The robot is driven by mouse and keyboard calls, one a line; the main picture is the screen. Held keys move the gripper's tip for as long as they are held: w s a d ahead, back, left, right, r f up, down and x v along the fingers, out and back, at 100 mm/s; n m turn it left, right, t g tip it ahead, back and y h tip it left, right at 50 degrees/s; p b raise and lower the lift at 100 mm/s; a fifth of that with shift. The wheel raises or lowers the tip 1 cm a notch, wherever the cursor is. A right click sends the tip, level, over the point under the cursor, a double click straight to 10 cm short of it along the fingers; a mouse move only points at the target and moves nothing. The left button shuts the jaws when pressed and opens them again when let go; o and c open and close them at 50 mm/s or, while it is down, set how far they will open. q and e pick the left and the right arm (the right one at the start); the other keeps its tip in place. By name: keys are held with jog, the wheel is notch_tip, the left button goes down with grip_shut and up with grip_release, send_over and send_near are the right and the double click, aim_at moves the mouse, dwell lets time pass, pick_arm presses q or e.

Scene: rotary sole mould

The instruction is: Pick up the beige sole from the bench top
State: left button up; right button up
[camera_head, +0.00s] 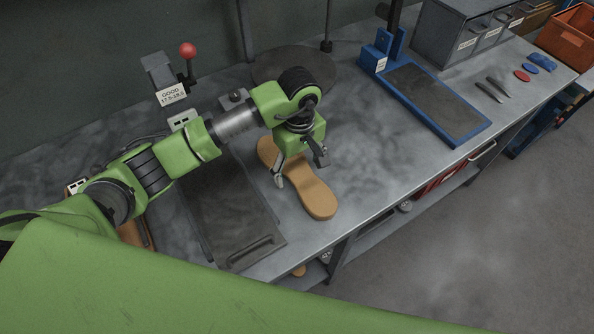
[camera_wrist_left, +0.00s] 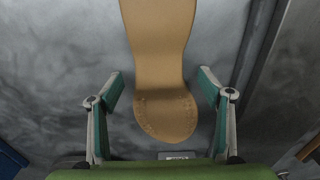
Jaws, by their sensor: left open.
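The beige sole (camera_head: 317,201) lies flat on the grey bench top (camera_head: 353,178), beside the dark plate. My left gripper (camera_head: 301,172) is over the sole's middle, pointing down, and hides part of it. In the left wrist view the sole (camera_wrist_left: 160,52) runs from the top edge to a rounded end low in the picture. The left gripper (camera_wrist_left: 162,90) is open there, one finger on each side of the sole, with a gap on both sides. Whether the fingertips reach down to the bench is hard to tell. My right gripper is not in view.
A dark plate (camera_head: 229,205) with a handle lies left of the sole. A red-knobbed lever (camera_head: 188,51) and a round dark disc (camera_head: 293,67) stand behind. A blue-framed tray (camera_head: 434,97) and grey drawers (camera_head: 465,40) are to the right. Bare bench separates sole and tray.

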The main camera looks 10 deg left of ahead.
pick_arm(q)
jog(key=c, duration=1.4)
jog(key=shift+o, duration=0.2)
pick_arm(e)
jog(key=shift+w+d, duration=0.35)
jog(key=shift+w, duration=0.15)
pick_arm(q)
jog(key=shift+r, duration=0.1)
